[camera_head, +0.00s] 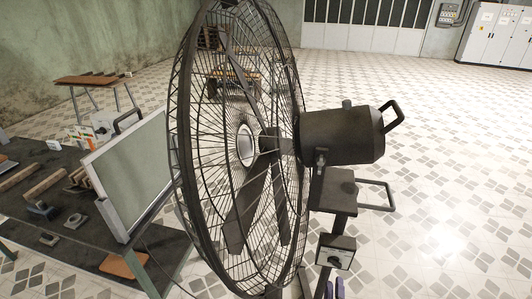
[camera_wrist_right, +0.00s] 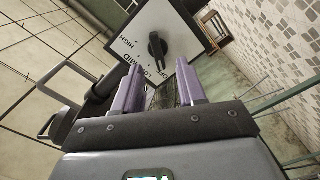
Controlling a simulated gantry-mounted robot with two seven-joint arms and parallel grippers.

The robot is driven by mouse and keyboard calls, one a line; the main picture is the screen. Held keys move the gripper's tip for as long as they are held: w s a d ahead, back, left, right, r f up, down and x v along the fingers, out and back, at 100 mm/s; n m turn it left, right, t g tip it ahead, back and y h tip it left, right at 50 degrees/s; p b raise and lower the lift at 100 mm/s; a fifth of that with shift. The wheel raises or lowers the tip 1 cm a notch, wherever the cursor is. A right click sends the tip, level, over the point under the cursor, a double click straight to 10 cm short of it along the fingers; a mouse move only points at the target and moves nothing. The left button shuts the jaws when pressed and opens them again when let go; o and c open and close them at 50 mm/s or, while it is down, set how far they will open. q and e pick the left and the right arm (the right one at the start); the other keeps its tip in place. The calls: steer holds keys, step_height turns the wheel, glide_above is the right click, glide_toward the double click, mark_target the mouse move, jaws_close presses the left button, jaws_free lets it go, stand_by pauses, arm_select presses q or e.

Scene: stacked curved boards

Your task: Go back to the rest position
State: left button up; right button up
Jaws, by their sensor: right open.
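A large black caged fan (camera_head: 245,145) stands in the middle of the head view, with its motor housing (camera_head: 342,135) on the right side. A small control box (camera_head: 335,251) with a light face and a dark knob is on its stand. In the right wrist view the white control panel (camera_wrist_right: 135,28) fills the top, with a black knob (camera_wrist_right: 157,48) and printed speed words. My right gripper (camera_wrist_right: 160,88) is open and empty, its two purple fingers apart below the knob and not touching it. My left gripper is not in view.
A dark workbench (camera_head: 75,250) with a framed board (camera_head: 130,170), wooden pieces and small metal parts is on the left. A small table (camera_head: 90,79) stands behind it. White cabinets (camera_head: 497,35) are far right. The tiled floor (camera_head: 450,160) right of the fan is clear.

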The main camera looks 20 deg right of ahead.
steer(key=s+f+g+y, duration=0.1)
steer(key=s+f+y, duration=0.15)
steer(key=s, duration=0.75)
steer(key=s+a+r+m+g+y, duration=0.2)
steer(key=s+a+r+g+y, duration=0.1)
steer(key=s+a+r+g, duration=0.4)
steer(key=s+a+r+m+g+y, duration=0.1)
steer(key=s+a+r+g+y, duration=0.3)
steer(key=s, duration=0.5)
step_height(320, 180, up, 35)
steer(key=a+p, duration=0.1)
steer(key=p, duration=3.3)
steer(key=shift+a+m+h, duration=0.2)
steer(key=shift+m+h, duration=0.1)
steer(key=shift+h, duration=0.05)
steer(key=shift+s+f, duration=0.1)
